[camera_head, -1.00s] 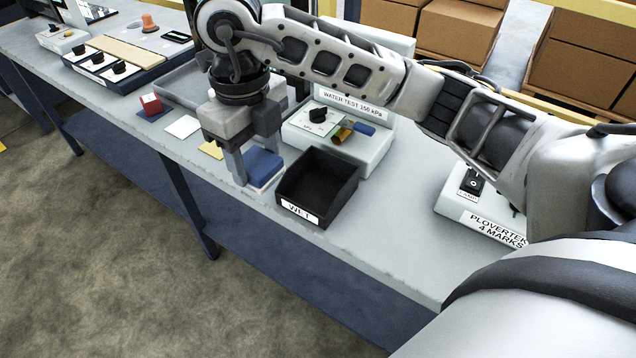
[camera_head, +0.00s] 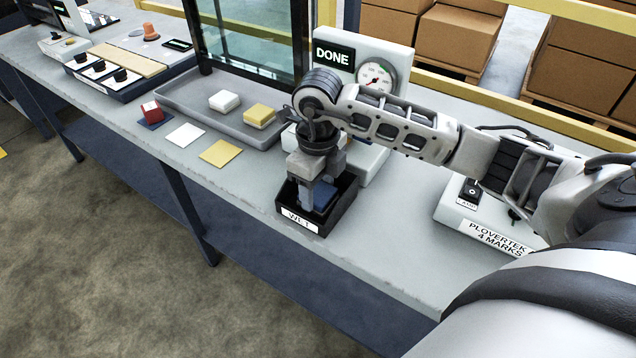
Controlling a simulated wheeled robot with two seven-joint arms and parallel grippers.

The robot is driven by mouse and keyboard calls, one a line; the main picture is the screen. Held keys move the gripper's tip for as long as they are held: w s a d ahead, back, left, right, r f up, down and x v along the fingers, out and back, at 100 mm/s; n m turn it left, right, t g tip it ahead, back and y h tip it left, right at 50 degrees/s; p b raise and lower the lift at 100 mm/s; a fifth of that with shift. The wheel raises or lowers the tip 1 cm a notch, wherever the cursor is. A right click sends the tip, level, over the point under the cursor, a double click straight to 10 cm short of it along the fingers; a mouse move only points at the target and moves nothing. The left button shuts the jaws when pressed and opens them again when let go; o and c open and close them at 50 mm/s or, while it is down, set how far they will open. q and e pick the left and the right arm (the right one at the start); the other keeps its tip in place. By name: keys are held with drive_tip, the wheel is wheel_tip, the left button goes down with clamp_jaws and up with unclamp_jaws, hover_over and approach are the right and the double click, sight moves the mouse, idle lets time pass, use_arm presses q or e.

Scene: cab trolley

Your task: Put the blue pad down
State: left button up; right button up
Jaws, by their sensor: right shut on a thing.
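My right gripper (camera_head: 316,196) points down into the black bin (camera_head: 345,213) with a white front label. It is shut on the blue pad (camera_head: 323,194), which is inside the bin's opening between the fingers. Whether the pad touches the bin floor is hidden by the fingers and the bin's front wall. My left gripper is not in view.
A grey tray (camera_head: 190,105) behind holds a white block (camera_head: 224,101) and a yellow block (camera_head: 259,115). A red block (camera_head: 151,111), a white square (camera_head: 185,136) and a yellow square (camera_head: 220,153) lie along the front edge. A gauge box (camera_head: 385,60) reading DONE stands behind my arm.

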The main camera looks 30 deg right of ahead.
drive_tip(key=shift+f, duration=0.2)
drive_tip(key=o, duration=0.7)
drive_tip(key=shift+r, duration=0.1)
